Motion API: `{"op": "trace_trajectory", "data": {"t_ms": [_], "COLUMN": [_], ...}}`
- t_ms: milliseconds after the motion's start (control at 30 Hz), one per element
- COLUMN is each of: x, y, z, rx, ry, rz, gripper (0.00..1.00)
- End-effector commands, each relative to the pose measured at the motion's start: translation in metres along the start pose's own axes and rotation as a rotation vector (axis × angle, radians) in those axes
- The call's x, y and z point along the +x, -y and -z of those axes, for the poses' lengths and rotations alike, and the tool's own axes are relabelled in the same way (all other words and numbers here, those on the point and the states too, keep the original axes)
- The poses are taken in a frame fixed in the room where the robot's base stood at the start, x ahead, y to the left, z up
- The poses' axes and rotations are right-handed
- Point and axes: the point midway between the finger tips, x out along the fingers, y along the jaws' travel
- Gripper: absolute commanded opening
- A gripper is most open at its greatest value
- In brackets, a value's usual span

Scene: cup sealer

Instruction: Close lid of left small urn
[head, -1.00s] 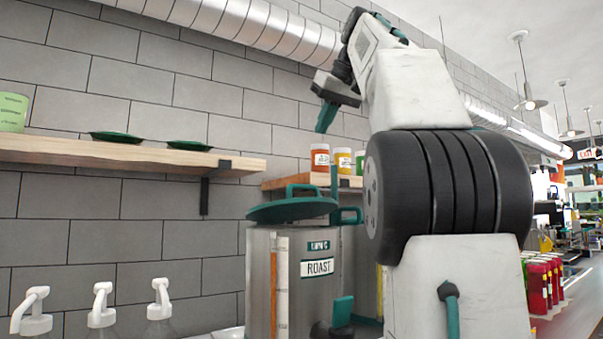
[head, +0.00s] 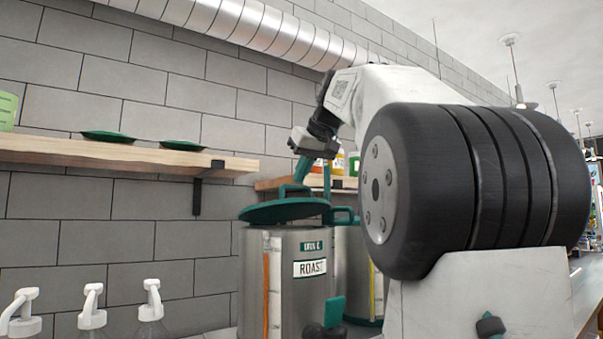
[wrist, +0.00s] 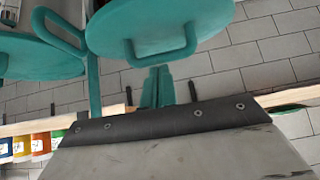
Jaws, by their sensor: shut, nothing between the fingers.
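The left urn (head: 290,285) is a metal cylinder with a ROAST label. Its round teal lid (head: 285,211) sits over its top, slightly tilted; I cannot tell whether it is fully seated. The lid and its loop handle show at the top middle of the wrist view (wrist: 160,22). My gripper (head: 301,170) is shut and empty, with teal fingers pointing down just above the lid handle in the head view. The shut fingers show below that handle in the wrist view (wrist: 156,88). Whether they touch it is unclear.
A second urn (head: 352,265) stands close behind on the right; its lid (wrist: 35,55) shows at left in the wrist view. A wooden shelf (head: 110,150) holds green dishes. Jars (head: 338,162) stand on another shelf behind the urns. Pump bottles (head: 152,305) stand at front left.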

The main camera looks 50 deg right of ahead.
Motion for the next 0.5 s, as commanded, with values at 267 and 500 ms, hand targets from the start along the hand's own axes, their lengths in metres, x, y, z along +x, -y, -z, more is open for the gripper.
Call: {"op": "trace_trajectory", "data": {"t_ms": [267,500], "x": [0.0,0.006], "y": [0.0,0.0], "z": [-0.002,-0.024], "rx": [0.0,-0.001], "ry": [-0.006,-0.101], "rz": [0.0,0.004], "gripper": [0.0,0.0]}}
